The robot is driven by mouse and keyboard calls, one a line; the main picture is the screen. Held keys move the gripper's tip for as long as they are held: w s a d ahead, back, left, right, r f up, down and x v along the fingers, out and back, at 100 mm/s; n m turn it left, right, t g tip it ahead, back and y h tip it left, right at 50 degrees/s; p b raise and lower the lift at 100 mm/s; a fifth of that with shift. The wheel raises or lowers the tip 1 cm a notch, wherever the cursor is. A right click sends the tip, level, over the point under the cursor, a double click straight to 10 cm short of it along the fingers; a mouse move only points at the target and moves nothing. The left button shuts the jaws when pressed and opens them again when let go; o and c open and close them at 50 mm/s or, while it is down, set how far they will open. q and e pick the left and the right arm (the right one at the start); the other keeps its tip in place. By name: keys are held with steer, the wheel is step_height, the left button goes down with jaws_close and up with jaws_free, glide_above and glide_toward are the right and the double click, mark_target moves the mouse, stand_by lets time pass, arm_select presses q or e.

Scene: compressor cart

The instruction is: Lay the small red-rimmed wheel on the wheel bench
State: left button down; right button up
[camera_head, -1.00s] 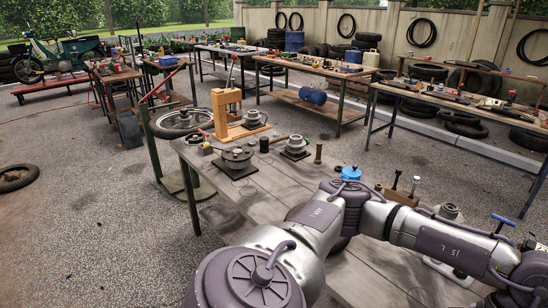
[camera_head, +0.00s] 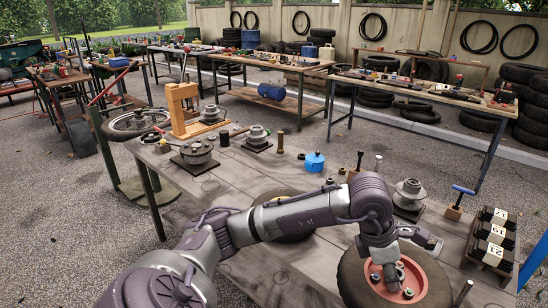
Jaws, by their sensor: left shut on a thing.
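The small red-rimmed wheel (camera_head: 418,283) is at the lower right of the head view, a dark tyre around a red rim. My left gripper (camera_head: 386,275) is at its hub, shut on the wheel; the fingertips are partly hidden by the wrist. The wheel shows over the near right part of the grey wheel bench (camera_head: 225,230). I cannot tell whether it touches the top. My right gripper is not in view.
Another tyre (camera_head: 285,205) lies on the bench, partly behind my left arm. A blue pot (camera_head: 314,162), hub fixtures (camera_head: 408,193) and a numbered block rack (camera_head: 491,240) stand around it. The bench's left front area is bare.

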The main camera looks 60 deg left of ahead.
arm_select(q)
steer(key=shift+w+a+f+n+t+y, duration=0.15)
steer(key=shift+w+a+f+n+y, duration=0.5)
steer(key=shift+w+a+f+n, duration=1.4)
steer(key=shift+w+a+f+n+t+y, duration=0.1)
steer(key=shift+w+a+f+n+y, duration=0.7)
steer(key=shift+a+f+n, duration=1.45)
steer(key=shift+w+a+f+n+t+y, duration=0.15)
steer(key=shift+w+a+f+n+y, duration=0.75)
steer(key=shift+a, duration=2.05)
steer(key=c, duration=1)
jaws_free()
steer(key=shift+w+f+h, duration=0.25)
steer(key=shift+w+f, duration=0.3)
steer(key=shift+o, duration=1.4)
steer(key=shift+r, duration=0.1)
steer(key=v, duration=1.2)
